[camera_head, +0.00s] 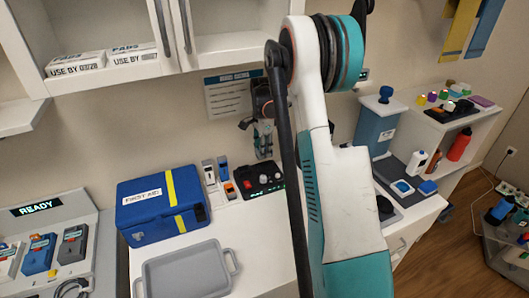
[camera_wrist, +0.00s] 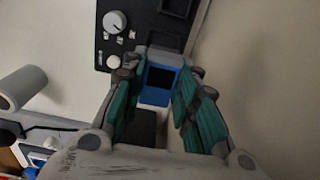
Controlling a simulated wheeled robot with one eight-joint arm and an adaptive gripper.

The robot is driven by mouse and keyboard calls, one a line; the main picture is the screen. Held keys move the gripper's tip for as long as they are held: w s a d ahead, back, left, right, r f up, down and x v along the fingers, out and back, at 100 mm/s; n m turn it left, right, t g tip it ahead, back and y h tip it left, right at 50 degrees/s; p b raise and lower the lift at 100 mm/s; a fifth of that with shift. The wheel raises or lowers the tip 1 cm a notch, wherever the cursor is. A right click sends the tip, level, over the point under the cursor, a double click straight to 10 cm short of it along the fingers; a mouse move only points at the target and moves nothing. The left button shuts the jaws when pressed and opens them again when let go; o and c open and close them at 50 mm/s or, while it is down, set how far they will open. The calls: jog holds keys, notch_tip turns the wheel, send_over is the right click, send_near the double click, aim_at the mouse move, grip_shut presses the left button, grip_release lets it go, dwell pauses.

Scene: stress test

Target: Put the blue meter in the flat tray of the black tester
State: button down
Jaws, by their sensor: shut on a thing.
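In the wrist view my gripper (camera_wrist: 155,80) is shut on the blue meter (camera_wrist: 154,97), which has a dark screen and sits between the teal fingers. The black tester (camera_wrist: 118,48) lies beyond the fingertips, with a pale round knob and a dark square recess. I cannot tell whether the meter touches the tester. In the head view my gripper (camera_head: 263,138) points down above the black tester (camera_head: 262,190), which stands on the white counter. The held meter is hard to make out there, and my arm covers part of the counter.
A blue first aid box (camera_head: 150,207) stands left of the tester, with small handheld devices (camera_head: 223,168) between. A grey tray (camera_head: 187,275) lies in front. A READY stand (camera_head: 45,215) holds several devices at far left. A teal bin (camera_head: 375,128) stands at right.

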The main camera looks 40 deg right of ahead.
jog(key=shift+f+b, duration=0.9)
jog(key=shift+f, duration=0.95)
jog(key=shift+d, duration=0.1)
jog(key=shift+f+b, duration=0.95)
jog(key=shift+f, duration=0.15)
dwell(0.4)
jog(key=c, duration=1.2)
grip_release()
jog(key=shift+r, duration=3.8)
